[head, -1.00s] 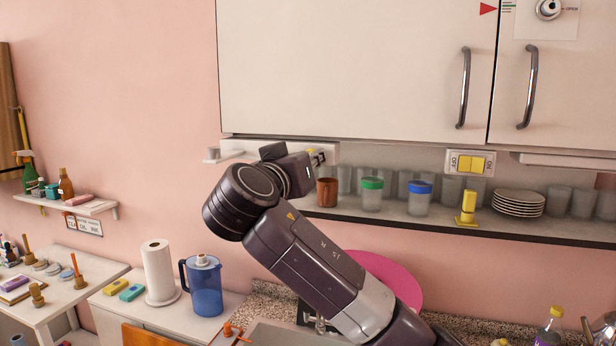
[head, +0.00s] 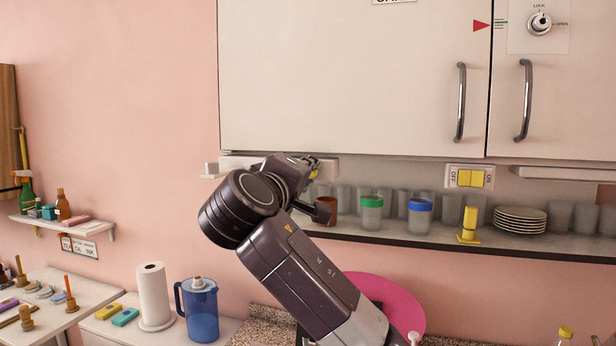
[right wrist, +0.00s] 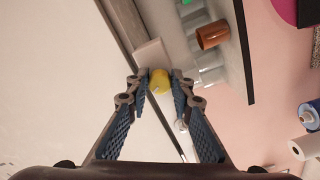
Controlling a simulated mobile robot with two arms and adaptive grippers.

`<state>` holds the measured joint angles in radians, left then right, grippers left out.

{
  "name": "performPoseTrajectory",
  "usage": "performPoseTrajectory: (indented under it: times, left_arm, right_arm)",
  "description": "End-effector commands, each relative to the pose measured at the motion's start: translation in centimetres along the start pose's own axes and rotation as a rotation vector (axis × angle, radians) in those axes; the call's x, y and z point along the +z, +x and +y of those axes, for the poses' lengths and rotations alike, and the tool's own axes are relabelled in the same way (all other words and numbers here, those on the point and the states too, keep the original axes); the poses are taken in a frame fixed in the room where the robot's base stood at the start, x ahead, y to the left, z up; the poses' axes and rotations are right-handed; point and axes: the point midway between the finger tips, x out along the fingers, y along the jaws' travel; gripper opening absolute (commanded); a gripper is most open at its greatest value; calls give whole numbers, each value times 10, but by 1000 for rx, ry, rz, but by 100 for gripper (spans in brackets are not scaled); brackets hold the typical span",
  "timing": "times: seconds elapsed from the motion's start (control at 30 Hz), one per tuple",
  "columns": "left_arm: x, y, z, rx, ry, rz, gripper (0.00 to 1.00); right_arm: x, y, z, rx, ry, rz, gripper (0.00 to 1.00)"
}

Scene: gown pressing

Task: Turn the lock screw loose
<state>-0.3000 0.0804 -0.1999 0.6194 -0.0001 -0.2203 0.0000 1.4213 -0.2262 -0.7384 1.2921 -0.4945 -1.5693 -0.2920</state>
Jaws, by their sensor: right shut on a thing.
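A yellow round knob (right wrist: 159,80), which looks like the lock screw, sits between my right fingertips under the wall cabinet's lower edge. My right gripper (right wrist: 160,88) is shut on it, with one finger on each side. In the head view the right gripper (head: 310,168) is at the cabinet's bottom edge, partly hidden by my wrist, and the knob is mostly hidden there. A separate round metal knob marked LOCK and OPEN (head: 540,23) is on the cabinet's right door. My left gripper is not in view.
A shelf (head: 440,240) below the cabinet (head: 340,80) holds a brown cup (head: 327,208), lidded jars, glasses and stacked plates (head: 520,219) close to my right gripper. A blue pitcher (head: 203,312) and paper roll (head: 154,294) stand lower left.

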Motion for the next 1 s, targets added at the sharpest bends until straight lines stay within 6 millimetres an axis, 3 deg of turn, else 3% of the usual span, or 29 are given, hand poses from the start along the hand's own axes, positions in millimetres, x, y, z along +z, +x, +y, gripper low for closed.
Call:
performPoseTrajectory:
  times: [0.3, 0.8, 0.83, 1.0]
  left_arm:
    - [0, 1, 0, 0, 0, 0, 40]
    - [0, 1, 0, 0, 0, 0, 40]
    - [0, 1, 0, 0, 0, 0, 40]
    - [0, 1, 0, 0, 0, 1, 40]
  right_arm:
    - [-1, -1, 0, -1, -110, 3, 0]
    - [-1, -1, -1, -2, -130, 3, 0]
    - [-1, -1, -1, -2, -130, 3, 22]
    - [-1, -1, 0, -1, -129, 3, 38]
